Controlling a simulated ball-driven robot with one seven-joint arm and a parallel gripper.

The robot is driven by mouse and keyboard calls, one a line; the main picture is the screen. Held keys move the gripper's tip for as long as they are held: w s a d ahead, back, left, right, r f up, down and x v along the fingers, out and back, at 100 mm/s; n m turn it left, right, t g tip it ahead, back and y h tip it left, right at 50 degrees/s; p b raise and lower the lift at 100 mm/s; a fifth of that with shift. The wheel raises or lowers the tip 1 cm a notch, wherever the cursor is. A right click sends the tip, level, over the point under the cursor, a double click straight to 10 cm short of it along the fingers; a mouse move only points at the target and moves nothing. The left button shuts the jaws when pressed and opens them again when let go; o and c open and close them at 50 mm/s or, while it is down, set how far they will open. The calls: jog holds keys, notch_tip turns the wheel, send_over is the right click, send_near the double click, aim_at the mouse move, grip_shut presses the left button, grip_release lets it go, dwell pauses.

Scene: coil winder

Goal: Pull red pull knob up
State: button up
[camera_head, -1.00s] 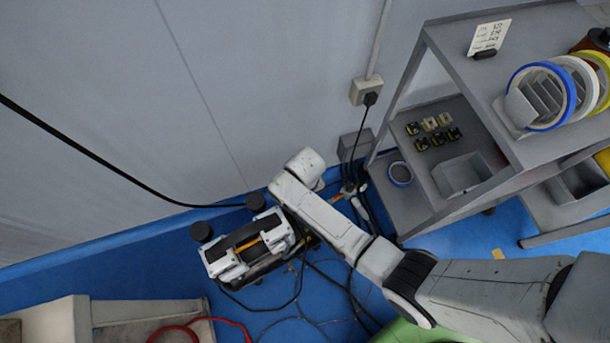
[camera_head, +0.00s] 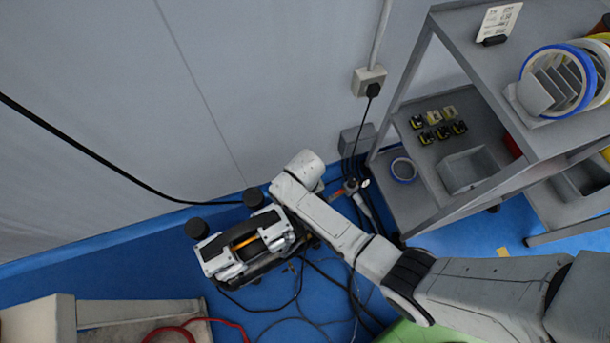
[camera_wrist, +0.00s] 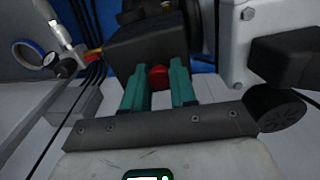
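The red pull knob (camera_wrist: 158,77) shows in the wrist view, at the lower edge of a dark block (camera_wrist: 148,43). My gripper (camera_wrist: 159,76) has two teal fingers, one on each side of the knob. The gap between them is about as wide as the knob, and they look closed on its sides. The knob's far side is hidden. In the head view, my arm reaches down beside a white and black machine (camera_head: 214,249) with an orange bar on the floor. My fingers and the knob are hidden there.
A grey shelf unit (camera_head: 478,90) with small parts and blue-rimmed reels stands at the right. Black cables (camera_head: 312,290) lie on the blue floor by the machine. A wall (camera_head: 120,90) is close behind it. A pale bench (camera_head: 140,313) is at lower left.

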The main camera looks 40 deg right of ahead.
grip_shut()
jog(key=shift+r+p, duration=0.4)
jog(key=shift+p, duration=0.1)
jog(key=o, duration=0.5)
grip_release()
notch_tip(320, 180, up, 6)
jog(key=p, duration=0.6)
